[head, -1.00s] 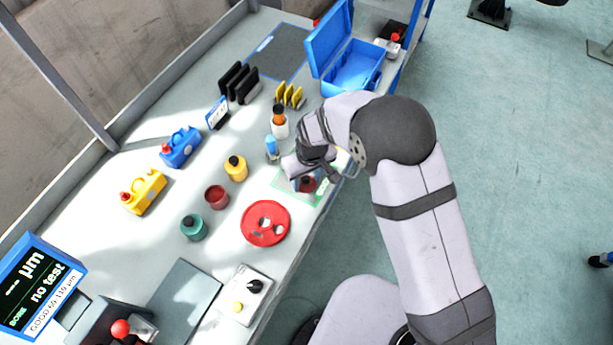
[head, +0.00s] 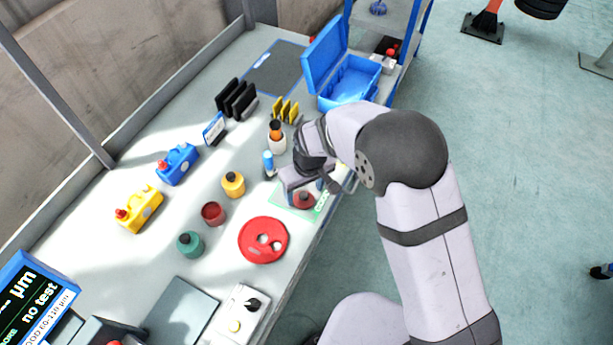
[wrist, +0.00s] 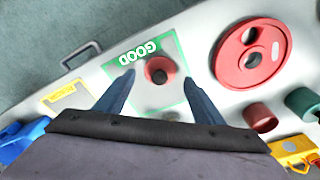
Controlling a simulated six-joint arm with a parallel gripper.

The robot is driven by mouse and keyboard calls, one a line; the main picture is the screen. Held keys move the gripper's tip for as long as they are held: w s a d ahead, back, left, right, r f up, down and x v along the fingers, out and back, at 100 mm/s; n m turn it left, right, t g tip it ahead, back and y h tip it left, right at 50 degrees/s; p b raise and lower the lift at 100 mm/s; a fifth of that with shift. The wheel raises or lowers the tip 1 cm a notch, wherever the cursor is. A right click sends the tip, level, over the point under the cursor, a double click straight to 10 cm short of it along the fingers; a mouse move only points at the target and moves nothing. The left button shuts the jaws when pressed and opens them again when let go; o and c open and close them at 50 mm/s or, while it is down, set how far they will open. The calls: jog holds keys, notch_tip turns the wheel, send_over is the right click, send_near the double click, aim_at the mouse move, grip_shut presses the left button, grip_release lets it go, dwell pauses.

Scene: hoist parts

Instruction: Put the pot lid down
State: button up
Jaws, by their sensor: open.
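The red pot lid with its dark knob (wrist: 160,71) lies on the green-framed GOOD area (wrist: 186,98) of the bench. In the head view the lid (head: 304,200) is partly hidden by my gripper (head: 312,184). In the wrist view my gripper (wrist: 159,75) is open, with one finger on each side of the lid and visible gaps between. A dark red pot without a lid (head: 213,214) stands to the left, between a yellow pot with a dark knob (head: 233,184) and a green pot with a dark knob (head: 190,244).
A large red disc with holes (head: 263,240) lies near the GOOD area. A blue-capped bottle (head: 268,165) and an orange-and-white bottle (head: 277,140) stand close behind my gripper. An open blue case (head: 350,85) is at the far end. The bench's front edge is close by.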

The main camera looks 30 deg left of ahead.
aim_at(307, 204)
notch_tip(307, 204, up, 10)
jog(key=d+b, duration=0.1)
jog(key=b, duration=0.1)
jog(key=shift+s+f, duration=0.25)
jog(key=shift+s, duration=0.1)
jog(key=w+d+r+m, duration=0.1)
jog(key=d+m, duration=0.1)
jog(key=d, duration=0.7)
jog(key=w+d+m, duration=0.2)
jog(key=d+m, duration=0.1)
jog(key=d, duration=0.7)
jog(key=s+d+m, duration=0.3)
jog(key=s+d, duration=0.2)
jog(key=d, duration=0.3)
jog(key=s+d+m+h, duration=0.1)
jog(key=s+d+m, duration=0.2)
jog(key=d, duration=0.6)
jog(key=s+f, duration=0.1)
jog(key=s, duration=0.1)
jog(key=shift+s+g, duration=0.3)
jog(key=shift+g, duration=0.1)
